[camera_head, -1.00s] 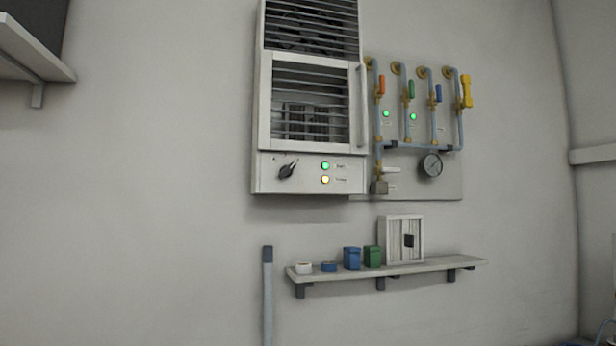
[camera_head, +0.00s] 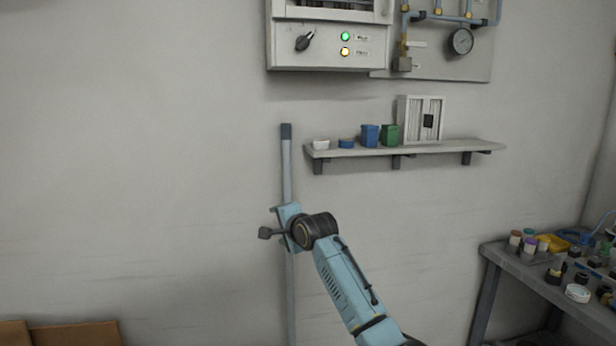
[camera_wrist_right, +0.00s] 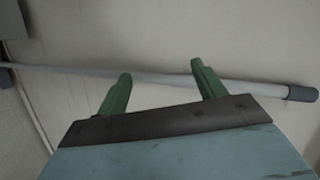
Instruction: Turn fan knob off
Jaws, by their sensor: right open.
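The fan knob (camera_head: 304,41) is a dark knob with a pointer, set aslant on the front panel of the white fan unit (camera_head: 285,60) at the top of the head view. A green light (camera_head: 345,36) and a yellow light (camera_head: 345,51) glow to its right. My right gripper (camera_head: 286,222) is well below the knob, in front of the wall, and touches nothing I can make out. In the right wrist view its two green fingers (camera_wrist_right: 163,80) are apart and empty. The knob is not in that wrist view. My left gripper is out of view.
A grey vertical pole (camera_head: 287,160) stands along the wall behind my right gripper and crosses the wrist view. A shelf (camera_head: 470,147) with small containers is right of it. A pressure gauge (camera_head: 461,41) hangs above. A cluttered table (camera_head: 520,264) stands at lower right.

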